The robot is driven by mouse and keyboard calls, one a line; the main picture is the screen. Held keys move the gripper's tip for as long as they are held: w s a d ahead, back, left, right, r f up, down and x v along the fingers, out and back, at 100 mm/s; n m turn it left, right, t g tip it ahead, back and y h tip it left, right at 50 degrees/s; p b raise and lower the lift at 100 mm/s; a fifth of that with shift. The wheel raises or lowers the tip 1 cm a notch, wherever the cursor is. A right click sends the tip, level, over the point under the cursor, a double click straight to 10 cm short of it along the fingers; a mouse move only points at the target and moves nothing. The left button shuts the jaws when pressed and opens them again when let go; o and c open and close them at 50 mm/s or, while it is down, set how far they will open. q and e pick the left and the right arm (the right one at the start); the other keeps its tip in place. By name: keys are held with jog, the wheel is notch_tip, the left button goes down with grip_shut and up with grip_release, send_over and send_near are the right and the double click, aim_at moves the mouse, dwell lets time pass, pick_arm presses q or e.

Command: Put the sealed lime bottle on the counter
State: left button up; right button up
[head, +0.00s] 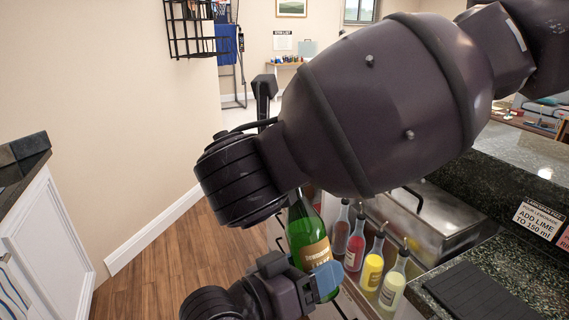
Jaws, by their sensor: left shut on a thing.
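A green glass bottle (302,230) with a tan label stands close to upright in the lower middle of the head view; the label's small print is hard to read. My left gripper (322,281), with blue fingertip pads, is shut on the bottle's lower part. The bottle's top is hidden behind my right arm. The dark speckled counter (532,262) is at the lower right, apart from the bottle. My right arm crosses the upper middle, and its gripper fingers cannot be made out.
Several spouted bottles, red and yellow (373,265) among them, stand in a rack just right of the held bottle. A metal bin (425,220) is behind them. A black ribbed mat (478,292) and a lemonade sign (538,219) are on the counter. Wood floor (160,265) is clear at left.

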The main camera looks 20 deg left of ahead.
pick_arm(q)
jog(key=shift+r, duration=0.1)
pick_arm(e)
grip_shut()
pick_arm(q)
jog(key=o, duration=1.1)
jog(key=shift+o, duration=1.1)
